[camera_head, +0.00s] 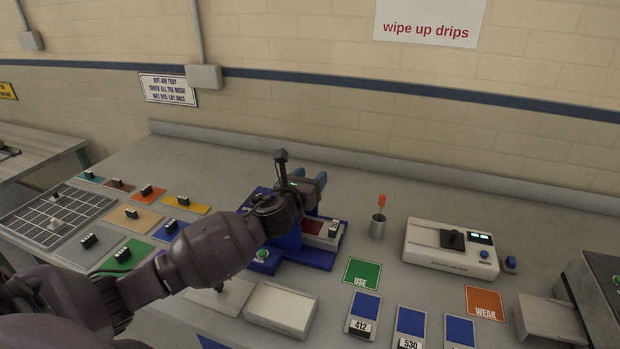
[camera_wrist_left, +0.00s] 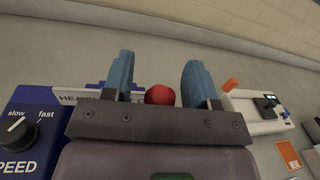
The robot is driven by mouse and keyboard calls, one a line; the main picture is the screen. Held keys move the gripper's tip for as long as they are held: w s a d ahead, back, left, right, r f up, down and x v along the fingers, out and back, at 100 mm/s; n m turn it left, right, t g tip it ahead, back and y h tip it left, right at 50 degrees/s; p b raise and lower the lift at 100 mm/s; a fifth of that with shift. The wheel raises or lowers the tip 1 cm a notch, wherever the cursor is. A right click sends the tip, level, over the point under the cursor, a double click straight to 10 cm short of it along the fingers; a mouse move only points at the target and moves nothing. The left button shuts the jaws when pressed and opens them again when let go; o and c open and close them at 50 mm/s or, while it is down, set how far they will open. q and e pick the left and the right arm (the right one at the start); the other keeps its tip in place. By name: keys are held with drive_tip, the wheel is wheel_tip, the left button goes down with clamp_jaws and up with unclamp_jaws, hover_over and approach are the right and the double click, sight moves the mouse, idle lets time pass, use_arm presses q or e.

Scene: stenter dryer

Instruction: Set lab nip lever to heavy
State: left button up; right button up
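The lab nip machine (camera_head: 318,256) is a blue unit on the bench, with a red-and-white part at its right end. My left gripper (camera_head: 312,182) is above its back part, and my forearm hides much of the unit. In the left wrist view, a round red knob (camera_wrist_left: 160,95), apparently the lever's, shows between the blue fingertips of my left gripper (camera_wrist_left: 160,85). The fingers are open, with a gap on both sides of the knob. A white label strip (camera_wrist_left: 75,97) beginning "HE" is partly hidden behind the gripper. The lever's shaft is hidden. My right gripper is not in view.
A speed dial (camera_wrist_left: 17,132) sits on the blue panel. A metal cup (camera_head: 378,228) with an orange-tipped tool and a white instrument (camera_head: 450,250) stand to the right. A wall runs behind.

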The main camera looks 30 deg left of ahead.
use_arm(q)
clamp_jaws()
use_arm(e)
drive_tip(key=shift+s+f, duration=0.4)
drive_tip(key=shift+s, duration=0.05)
use_arm(q)
drive_tip(key=shift+s, duration=0.1)
drive_tip(key=a+n, duration=0.1)
drive_tip(key=n, duration=0.2)
drive_tip(key=shift+s+a+r, duration=0.2)
drive_tip(key=shift+a, duration=0.15)
drive_tip(key=n, duration=0.1)
drive_tip(key=a+n, duration=0.1)
drive_tip(key=n, duration=0.1)
drive_tip(key=shift+s+a, duration=0.2)
drive_tip(key=shift+a, duration=0.1)
drive_tip(key=a+n, duration=0.2)
drive_tip(key=n, duration=0.1)
drive_tip(key=shift+s+f+n+t+y+b, duration=0.2)
drive_tip(key=shift+n+t+y+b, duration=0.1)
drive_tip(key=shift+t+y, duration=0.1)
drive_tip(key=shift+s+a+f+n, duration=0.1)
drive_tip(key=shift+a+n, duration=0.3)
drive_tip(key=shift+n, duration=0.45)
drive_tip(key=shift+s+a+f+n, duration=0.1)
drive_tip(key=shift+a+n, duration=0.25)
drive_tip(key=shift+n, duration=0.5)
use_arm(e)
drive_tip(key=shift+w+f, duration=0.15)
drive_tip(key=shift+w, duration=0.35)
